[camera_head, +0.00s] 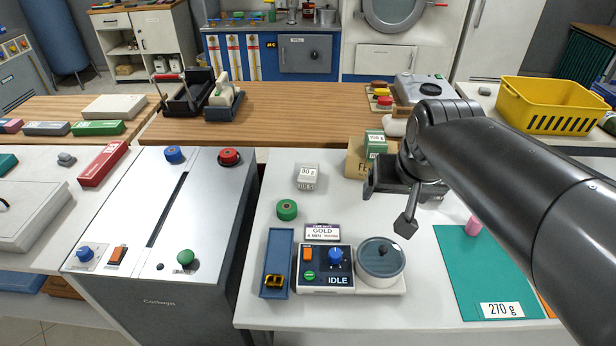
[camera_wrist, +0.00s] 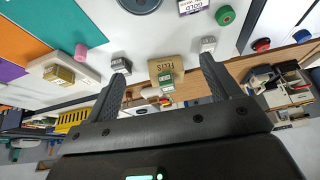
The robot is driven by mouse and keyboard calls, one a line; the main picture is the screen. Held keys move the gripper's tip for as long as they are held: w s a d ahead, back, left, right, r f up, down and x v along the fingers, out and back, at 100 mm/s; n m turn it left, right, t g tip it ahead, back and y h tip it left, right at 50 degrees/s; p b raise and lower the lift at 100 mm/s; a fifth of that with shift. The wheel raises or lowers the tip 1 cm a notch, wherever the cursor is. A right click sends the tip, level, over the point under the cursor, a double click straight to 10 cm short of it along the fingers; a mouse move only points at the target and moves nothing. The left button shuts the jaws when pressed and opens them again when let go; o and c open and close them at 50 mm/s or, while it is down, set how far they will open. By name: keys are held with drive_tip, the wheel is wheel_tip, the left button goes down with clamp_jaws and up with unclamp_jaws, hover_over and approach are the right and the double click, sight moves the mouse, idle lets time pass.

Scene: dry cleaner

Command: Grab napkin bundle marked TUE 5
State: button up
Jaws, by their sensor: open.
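A small white block-shaped bundle (camera_head: 307,174) stands on the white counter, left of my gripper, with a weight on its top label. Small print on its front may be TUE 5, but I cannot read it surely. It also shows in the wrist view (camera_wrist: 208,44), near the right fingertip. A green bundle (camera_head: 375,141) stands at a tan box (camera_head: 355,160) marked FELTS, between the fingers in the wrist view. Another pale bundle (camera_wrist: 120,65) is near the left fingertip. My gripper (camera_head: 390,206) is open and empty above the counter; it also shows in the wrist view (camera_wrist: 162,66).
A dial device (camera_head: 327,268) reading IDLE, with a round lidded pot (camera_head: 380,258), stands at the counter's front. A green spool (camera_head: 287,210) and a GOLD card (camera_head: 322,233) lie behind it. A teal mat (camera_head: 480,270) and a pink spool (camera_head: 474,226) are at the right.

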drive_tip(key=w+a, duration=0.3)
drive_tip(key=w, duration=0.9)
drive_tip(key=m+g, duration=0.1)
hover_over(308, 172)
drive_tip(key=s, duration=0.4)
drive_tip(key=shift+h, duration=0.3)
wheel_tip(308, 172, down, 21)
drive_tip(key=shift+s+a+f, duration=0.1)
drive_tip(key=shift+s, duration=0.05)
drive_tip(key=shift+a+x, duration=0.15)
drive_tip(key=shift+x, duration=2.55)
drive_tip(key=shift+a+x, duration=0.15)
drive_tip(key=shift+x, duration=2.6)
drive_tip(key=shift+d+f, duration=0.1)
drive_tip(key=shift+c, duration=0.3)
drive_tip(key=c, duration=1)
